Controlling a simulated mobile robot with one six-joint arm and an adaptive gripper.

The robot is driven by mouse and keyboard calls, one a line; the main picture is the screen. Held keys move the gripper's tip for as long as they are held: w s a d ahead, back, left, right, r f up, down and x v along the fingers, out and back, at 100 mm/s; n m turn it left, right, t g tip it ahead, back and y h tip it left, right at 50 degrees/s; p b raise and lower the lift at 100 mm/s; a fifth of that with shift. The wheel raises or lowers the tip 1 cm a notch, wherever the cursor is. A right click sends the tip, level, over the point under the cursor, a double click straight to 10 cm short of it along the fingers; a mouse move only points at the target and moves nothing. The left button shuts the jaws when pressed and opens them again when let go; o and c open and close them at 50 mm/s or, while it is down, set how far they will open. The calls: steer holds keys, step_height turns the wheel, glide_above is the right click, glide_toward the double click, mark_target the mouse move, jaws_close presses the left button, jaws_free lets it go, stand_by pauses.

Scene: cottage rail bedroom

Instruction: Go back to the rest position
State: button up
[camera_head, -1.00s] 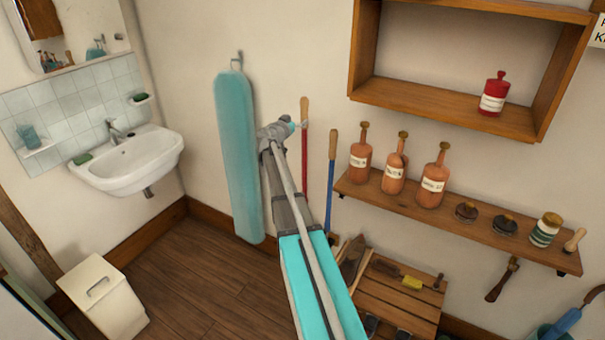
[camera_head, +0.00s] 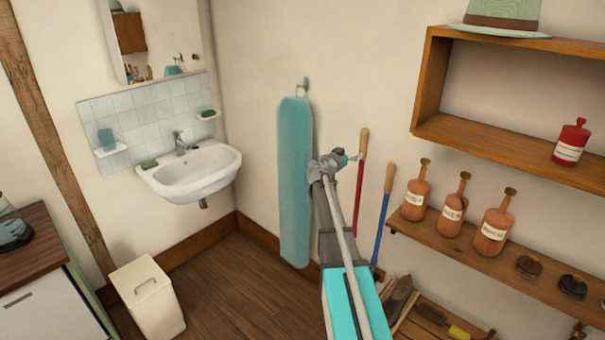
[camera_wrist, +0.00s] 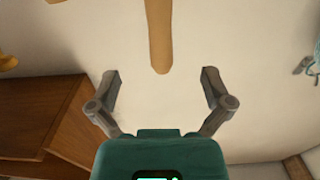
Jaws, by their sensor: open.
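My gripper (camera_wrist: 160,85) is open and empty in the wrist view, its two grey fingers spread apart. A pale wooden handle end (camera_wrist: 160,40) shows beyond the fingers, apart from them. In the head view my arm reaches up from the bottom, and the wrist end with my gripper (camera_head: 350,158) is in front of the wall, between the teal ironing board (camera_head: 294,185) and the red-handled tool (camera_head: 360,180). The fingers are too small to make out there.
A shelf (camera_head: 440,238) with several brown bottles is to the right, below a wooden wall box (camera_head: 430,85) holding a red bottle (camera_head: 571,143). A sink (camera_head: 190,172), white bin (camera_head: 147,297) and cabinet (camera_head: 45,290) are to the left. Some floor (camera_head: 235,290) is clear.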

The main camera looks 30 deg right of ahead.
steer(key=s+a+f+n+g+y, duration=0.2)
steer(key=s+a+f+n+y, duration=0.2)
steer(key=s+a, duration=0.5)
steer(key=s+a+f+n+g+y, duration=0.2)
steer(key=s+a+f+n+y, duration=0.3)
steer(key=a, duration=1.5)
steer(key=s+a+f+n+g+y, duration=0.2)
steer(key=s+a+f+n+y, duration=0.2)
steer(key=s+a, duration=1)
step_height(320, 180, down, 6)
steer(key=a+y, duration=0.1)
steer(key=y, duration=0.2)
steer(key=shift+s+a+r+n+g+y, duration=0.2)
steer(key=shift+s+n+g+y, duration=0.1)
steer(key=shift+s+g, duration=0.1)
